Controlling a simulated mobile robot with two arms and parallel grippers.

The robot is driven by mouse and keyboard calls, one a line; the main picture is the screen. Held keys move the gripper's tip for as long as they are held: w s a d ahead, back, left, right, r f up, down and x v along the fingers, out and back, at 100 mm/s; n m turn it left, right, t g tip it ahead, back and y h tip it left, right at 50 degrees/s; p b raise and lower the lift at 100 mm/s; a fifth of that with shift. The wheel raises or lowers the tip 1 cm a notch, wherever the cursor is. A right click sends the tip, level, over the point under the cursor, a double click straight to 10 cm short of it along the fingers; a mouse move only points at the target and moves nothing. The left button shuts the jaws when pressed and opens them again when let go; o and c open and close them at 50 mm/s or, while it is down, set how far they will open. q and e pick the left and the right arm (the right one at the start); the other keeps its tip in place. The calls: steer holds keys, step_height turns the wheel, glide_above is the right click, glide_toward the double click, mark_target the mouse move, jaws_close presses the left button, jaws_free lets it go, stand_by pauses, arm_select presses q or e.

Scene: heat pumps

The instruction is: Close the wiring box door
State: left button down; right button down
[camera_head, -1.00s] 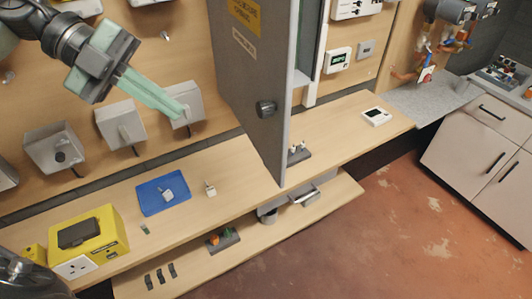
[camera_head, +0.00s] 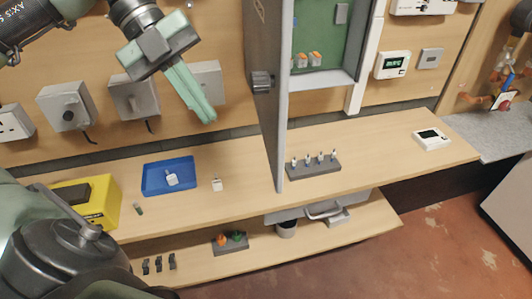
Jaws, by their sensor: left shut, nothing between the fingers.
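The grey wiring box door (camera_head: 267,90) stands open, swung out from the wall and seen nearly edge-on, with a dark round knob (camera_head: 262,81) on its face. The open wiring box (camera_head: 322,80) is to its right, with a green back panel and orange-and-white connectors inside. My left gripper (camera_head: 208,119) is shut and empty, left of the door and apart from it, its green fingers pointing down and right. My right gripper is not in view.
A wooden shelf (camera_head: 385,143) runs below, holding a blue tray (camera_head: 146,187), a yellow device (camera_head: 103,202) and a grey rack of pegs (camera_head: 313,170). Grey switch boxes (camera_head: 68,107) are on the wall behind my left gripper. A lower shelf (camera_head: 200,265) holds small parts.

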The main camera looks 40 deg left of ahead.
arm_select(q)
glide_toward(273, 172)
step_height(273, 172, down, 3)
steer(key=s, duration=0.3)
steer(key=shift+w+d+f+p, duration=0.35)
steer(key=shift+w+d+p, duration=0.4)
steer(key=shift+p, duration=0.65)
steer(key=shift+w+d+f+p, duration=0.35)
steer(key=shift+w+d+p, duration=0.4)
steer(key=shift+p, duration=0.6)
steer(key=shift+w+a, duration=0.15)
